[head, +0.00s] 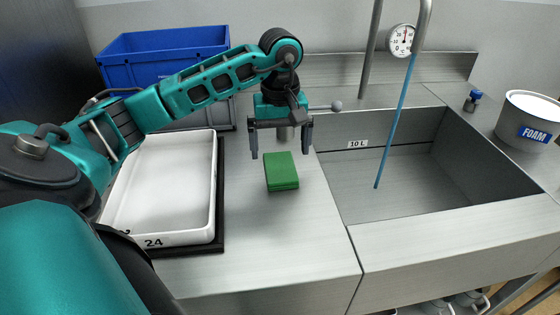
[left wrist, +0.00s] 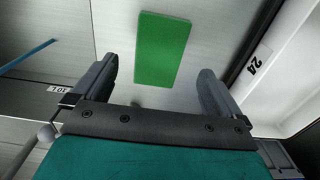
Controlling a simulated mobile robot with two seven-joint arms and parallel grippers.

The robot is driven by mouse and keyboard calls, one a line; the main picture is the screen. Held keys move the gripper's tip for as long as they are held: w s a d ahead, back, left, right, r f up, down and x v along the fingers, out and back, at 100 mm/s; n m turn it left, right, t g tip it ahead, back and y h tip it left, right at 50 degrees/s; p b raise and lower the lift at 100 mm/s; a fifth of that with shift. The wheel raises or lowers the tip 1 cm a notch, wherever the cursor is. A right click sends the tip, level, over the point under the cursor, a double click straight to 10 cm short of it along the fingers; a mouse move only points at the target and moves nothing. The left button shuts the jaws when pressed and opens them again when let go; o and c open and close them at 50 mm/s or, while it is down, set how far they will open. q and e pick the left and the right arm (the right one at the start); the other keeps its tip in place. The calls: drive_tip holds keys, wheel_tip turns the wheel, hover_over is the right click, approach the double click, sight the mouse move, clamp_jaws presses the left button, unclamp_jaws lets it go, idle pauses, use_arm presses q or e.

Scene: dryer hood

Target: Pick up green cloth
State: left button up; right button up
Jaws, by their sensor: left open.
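The green cloth (head: 281,171) is a folded, flat rectangular block lying on the steel counter between the white tray and the sink. It also shows in the left wrist view (left wrist: 162,49), near the top middle, beyond the fingers. My left gripper (head: 281,153) is open and empty, pointing down, above and just behind the cloth in the head view. In the left wrist view its two fingers (left wrist: 158,90) stand wide apart, with the cloth lying ahead of the gap between them. The cloth is not touched by the fingers. My right gripper is not in view.
A white tray (head: 165,238) marked 24 sits left of the cloth. A blue crate (head: 165,45) stands behind it. A FOAM tub (head: 515,141) stands far right. Bare counter lies in front of the cloth.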

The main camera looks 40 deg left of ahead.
sight(280, 165)
use_arm(q)
drive_tip(key=f, duration=0.5)
drive_tip(key=shift+w+a+f, duration=0.1)
drive_tip(key=shift+w+a, duration=0.1)
drive_tip(key=shift+a, duration=0.05)
drive_tip(key=c, duration=1.1)
